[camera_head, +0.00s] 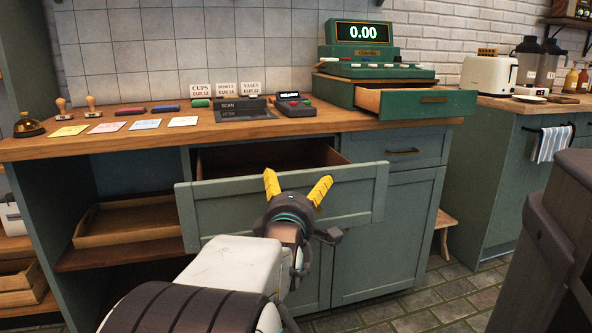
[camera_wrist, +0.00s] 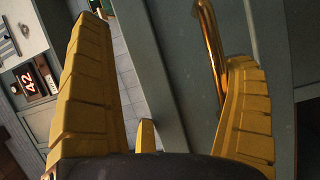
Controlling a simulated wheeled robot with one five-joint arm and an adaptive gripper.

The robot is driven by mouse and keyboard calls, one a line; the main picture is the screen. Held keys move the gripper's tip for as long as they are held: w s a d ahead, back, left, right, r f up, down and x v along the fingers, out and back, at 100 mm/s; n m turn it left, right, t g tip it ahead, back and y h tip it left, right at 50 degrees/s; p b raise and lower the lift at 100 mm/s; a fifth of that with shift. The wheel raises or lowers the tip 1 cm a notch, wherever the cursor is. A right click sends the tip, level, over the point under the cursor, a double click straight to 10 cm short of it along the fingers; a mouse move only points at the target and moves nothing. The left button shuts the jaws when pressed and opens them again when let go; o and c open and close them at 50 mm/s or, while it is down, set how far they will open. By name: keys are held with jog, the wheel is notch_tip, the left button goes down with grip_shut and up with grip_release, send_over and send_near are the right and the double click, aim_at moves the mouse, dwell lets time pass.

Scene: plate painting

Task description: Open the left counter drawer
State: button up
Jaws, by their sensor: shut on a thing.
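The left counter drawer (camera_head: 228,208) is pulled out, with a wide green front panel and a dark wooden inside showing behind it. My gripper (camera_head: 298,178) is at the middle of this front, its two yellow fingers pointing up and apart. In the wrist view my gripper (camera_wrist: 167,45) has the brass drawer handle (camera_wrist: 208,42) between its fingers, close against the right finger. It is shut on the handle.
A closed right drawer (camera_head: 402,152) is beside it. The green register (camera_head: 372,70) stands on the counter with its cash drawer (camera_head: 420,103) out. Stamps, cards and a card reader (camera_head: 294,104) lie on the counter. A dark brown piece (camera_head: 545,250) stands close at right.

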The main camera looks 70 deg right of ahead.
notch_tip(320, 180, up, 6)
jog(key=h, duration=0.1)
jog(key=shift+a+t+h, duration=0.3)
jog(key=shift+t+h, duration=0.1)
jog(key=shift+y, duration=0.9)
notch_tip(320, 180, down, 5)
jog(key=shift+d+r, duration=0.1)
jog(key=shift+d, duration=0.05)
jog(key=shift+s+a, duration=0.1)
jog(key=shift+a, duration=0.35)
jog(key=shift+s+a+f, duration=0.15)
jog(key=shift+a+f, duration=0.05)
jog(key=shift+a, duration=0.45)
jog(key=shift+s+a+f, duration=0.1)
jog(key=shift+a+f, duration=0.05)
jog(key=shift+a, duration=0.5)
jog(key=c, duration=0.3)
jog(key=shift+s+a, duration=0.1)
jog(key=shift+a, duration=0.45)
jog(key=c, duration=0.3)
jog(key=shift+g, duration=0.4)
jog(key=shift+s+a+f, duration=0.2)
jog(key=shift+a+f, duration=0.05)
jog(key=shift+a, duration=0.35)
jog(key=shift+s+a+f, duration=0.15)
jog(key=shift+a+f, duration=0.1)
jog(key=shift+a, duration=0.35)
jog(key=shift+s+a+f, duration=0.2)
jog(key=shift+a+f, duration=0.05)
jog(key=shift+a, duration=0.35)
